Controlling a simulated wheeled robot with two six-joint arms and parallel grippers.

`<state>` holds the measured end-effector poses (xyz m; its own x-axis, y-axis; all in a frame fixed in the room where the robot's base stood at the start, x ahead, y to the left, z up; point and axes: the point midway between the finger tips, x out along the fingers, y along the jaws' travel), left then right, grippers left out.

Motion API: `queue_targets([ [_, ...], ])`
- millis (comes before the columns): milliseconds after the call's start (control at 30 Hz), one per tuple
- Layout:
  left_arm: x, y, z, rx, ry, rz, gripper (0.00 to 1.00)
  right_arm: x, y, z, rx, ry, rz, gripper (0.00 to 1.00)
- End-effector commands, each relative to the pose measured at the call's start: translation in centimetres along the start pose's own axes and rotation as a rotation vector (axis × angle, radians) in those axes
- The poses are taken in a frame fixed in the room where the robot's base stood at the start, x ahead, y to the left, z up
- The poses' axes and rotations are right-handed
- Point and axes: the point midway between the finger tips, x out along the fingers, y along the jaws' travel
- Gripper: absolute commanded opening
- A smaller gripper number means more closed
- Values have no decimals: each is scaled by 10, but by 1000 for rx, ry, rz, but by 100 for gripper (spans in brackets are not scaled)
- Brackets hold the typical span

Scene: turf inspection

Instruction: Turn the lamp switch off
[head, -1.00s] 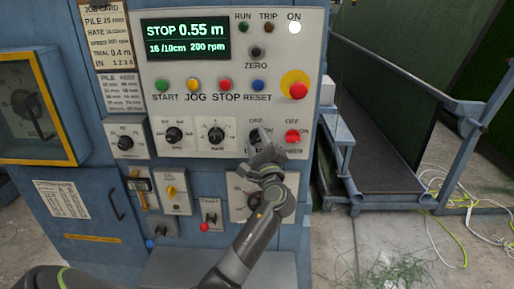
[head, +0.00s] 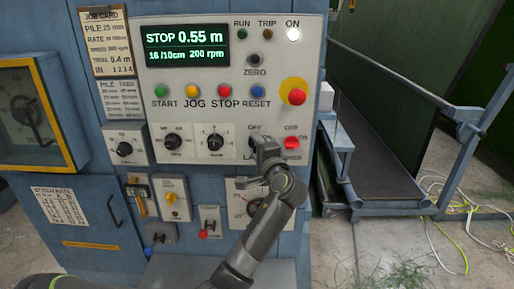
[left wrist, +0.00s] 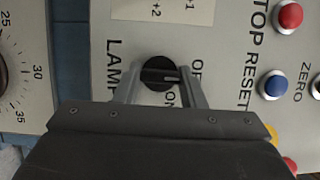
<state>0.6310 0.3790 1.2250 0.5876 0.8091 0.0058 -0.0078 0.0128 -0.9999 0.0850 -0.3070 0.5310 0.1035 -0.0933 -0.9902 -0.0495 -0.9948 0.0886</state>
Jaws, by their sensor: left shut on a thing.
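The lamp switch is a round black knob (left wrist: 160,73) on the light panel, with OFF and ON lettering beside it and LAMP printed under it. My left gripper (left wrist: 161,80) has one finger on each side of the knob and is shut on it. In the head view this gripper (head: 265,153) reaches up to the panel from below and covers most of the knob and part of its lettering. I cannot tell clearly which mark the knob points to. My right gripper is not in view.
A red switch (head: 292,143) sits close to the right of my left gripper. Above are the red stop button (head: 297,97) on yellow, a row of coloured buttons and the lit display (head: 187,47). A black dial (head: 215,143) is to the left. A blue-railed conveyor (head: 385,170) stands right.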

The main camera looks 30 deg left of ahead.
Motion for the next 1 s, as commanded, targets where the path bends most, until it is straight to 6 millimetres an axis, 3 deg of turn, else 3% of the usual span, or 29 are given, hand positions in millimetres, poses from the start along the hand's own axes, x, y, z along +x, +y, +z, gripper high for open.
queue_targets([
  [567, 0, 1, 0, -30, 0, 15, 14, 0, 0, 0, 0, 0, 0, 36],
  [600, 0, 1, 0, -30, 0, 15, 40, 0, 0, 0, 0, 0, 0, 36],
  [733, 0, 1, 0, -29, 0, 14, 57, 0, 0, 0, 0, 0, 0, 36],
  [1000, 0, 0, 0, -28, 0, 12, 58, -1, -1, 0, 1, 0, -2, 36],
])
